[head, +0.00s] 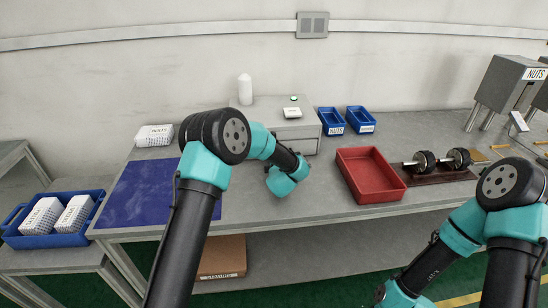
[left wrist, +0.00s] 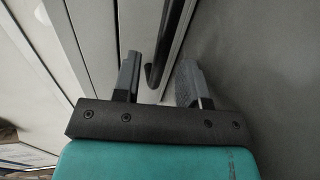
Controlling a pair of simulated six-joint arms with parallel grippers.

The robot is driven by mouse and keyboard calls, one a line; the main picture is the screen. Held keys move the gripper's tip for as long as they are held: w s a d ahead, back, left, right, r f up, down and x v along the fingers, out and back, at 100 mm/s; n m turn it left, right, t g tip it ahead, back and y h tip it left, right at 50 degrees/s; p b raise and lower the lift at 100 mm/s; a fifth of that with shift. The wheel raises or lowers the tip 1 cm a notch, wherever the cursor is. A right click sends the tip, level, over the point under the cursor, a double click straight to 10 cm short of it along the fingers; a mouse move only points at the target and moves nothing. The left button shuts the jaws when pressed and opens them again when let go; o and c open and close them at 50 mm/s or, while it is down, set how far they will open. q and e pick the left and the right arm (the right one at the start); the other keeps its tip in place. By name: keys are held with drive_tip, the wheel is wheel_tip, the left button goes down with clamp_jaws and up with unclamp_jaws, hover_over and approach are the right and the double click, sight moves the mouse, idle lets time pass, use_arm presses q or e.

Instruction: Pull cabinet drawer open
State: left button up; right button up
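The grey cabinet (head: 308,131) stands on the bench at the back wall. My left arm covers part of its front in the head view. In the left wrist view a dark bar handle (left wrist: 170,42) runs along a pale grey drawer front (left wrist: 98,30). My left gripper (left wrist: 160,60) is open, with one finger on each side of the handle's near end. A gap shows between the handle and each finger. The left fingers are hidden in the head view. My right gripper is out of view; only its arm shows at the lower right.
A red tray (head: 370,190) sits right of my left arm, beside a dark board (head: 440,175) with rotor parts. Blue bins (head: 331,128) stand right of the cabinet. A blue mat (head: 140,195) lies at left.

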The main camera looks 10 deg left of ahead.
use_arm(q)
drive_tip(key=shift+x, duration=1.25)
drive_tip(key=shift+c, duration=0.2)
clamp_jaws()
